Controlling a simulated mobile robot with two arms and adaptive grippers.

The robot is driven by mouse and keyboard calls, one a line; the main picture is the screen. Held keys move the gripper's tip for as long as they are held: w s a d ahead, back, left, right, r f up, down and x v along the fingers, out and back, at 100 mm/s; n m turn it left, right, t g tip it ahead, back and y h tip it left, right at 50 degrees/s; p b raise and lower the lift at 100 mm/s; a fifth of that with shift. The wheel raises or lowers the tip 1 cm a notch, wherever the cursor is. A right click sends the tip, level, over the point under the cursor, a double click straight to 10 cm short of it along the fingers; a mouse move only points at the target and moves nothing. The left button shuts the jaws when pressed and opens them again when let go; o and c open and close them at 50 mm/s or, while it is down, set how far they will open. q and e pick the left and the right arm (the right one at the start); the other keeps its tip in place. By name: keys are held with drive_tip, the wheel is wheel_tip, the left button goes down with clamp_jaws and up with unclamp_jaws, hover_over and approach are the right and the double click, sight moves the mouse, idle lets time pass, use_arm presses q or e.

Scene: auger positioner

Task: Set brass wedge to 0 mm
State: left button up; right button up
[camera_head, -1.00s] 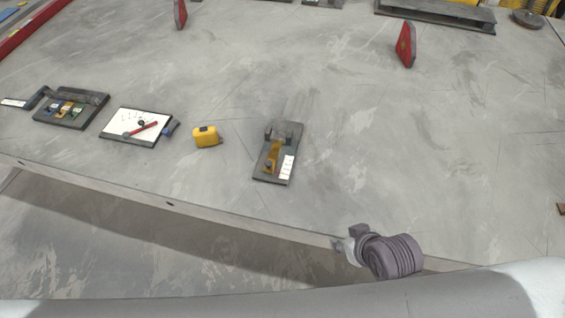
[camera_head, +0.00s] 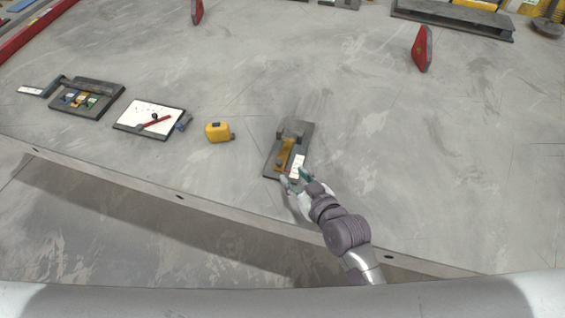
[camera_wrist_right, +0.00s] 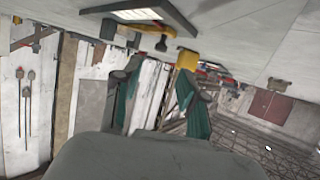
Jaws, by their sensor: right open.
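The brass wedge (camera_head: 286,154) sits in a dark positioner fixture (camera_head: 303,136) on the table, just right of the middle of the head view. A white scale plate (camera_head: 298,165) lies along its right side. My right gripper (camera_head: 293,179) is at the near end of the fixture. Its fingers are open, and in the head view they overlap the fixture's front edge. I cannot tell whether they touch it. In the right wrist view the green-padded fingers (camera_wrist_right: 162,100) stand apart with nothing clearly between them. I cannot make out the wedge there. My left gripper is not in view.
Left of the fixture are a yellow tape measure (camera_head: 219,132), a white board with a red pointer (camera_head: 150,118), and a dark tray (camera_head: 88,97) with small coloured pieces. A red upright block (camera_head: 422,49) stands at the back right. The table right of the fixture is clear.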

sight(280, 162)
drive_tip(key=x, duration=0.7)
drive_tip(key=shift+w+a+f, duration=0.1)
drive_tip(key=shift+w+f, duration=0.1)
drive_tip(key=shift+w, duration=0.05)
clamp_jaws()
